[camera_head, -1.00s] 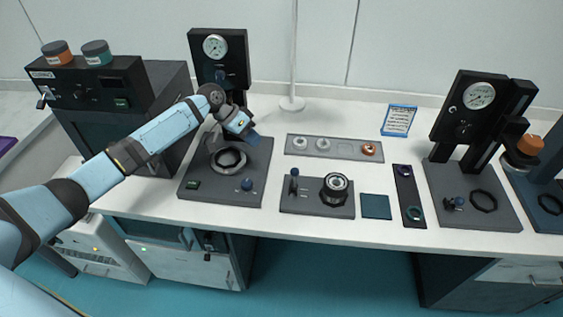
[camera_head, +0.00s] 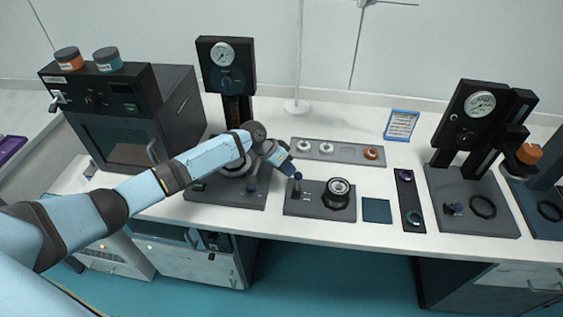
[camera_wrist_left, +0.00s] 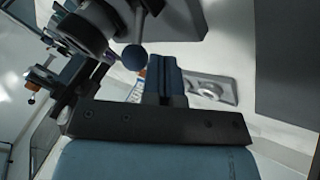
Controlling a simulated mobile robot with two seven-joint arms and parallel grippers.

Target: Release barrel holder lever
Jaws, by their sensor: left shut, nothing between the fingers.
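The barrel holder is a dark base (camera_head: 293,210) in the middle of the table. A black lens barrel (camera_head: 338,188) with a pale ringed top stands upright on its right part. The holder's lever (camera_head: 297,184), a short post with a round knob, rises at its left; the knob (camera_wrist_left: 134,57) also shows in the left wrist view, with what looks like the barrel (camera_wrist_left: 82,32) beside it. My left gripper (camera_head: 289,167) is shut and empty, just above and behind the lever knob. Whether it touches the knob I cannot tell. My right gripper is out of view.
A press with a gauge (camera_head: 222,54) stands left, partly behind my left arm. A grey tray (camera_head: 335,152) with several rings lies behind the holder. A teal pad (camera_head: 376,211) and a dark strip (camera_head: 408,190) lie right; another gauge press (camera_head: 480,104) stands further right.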

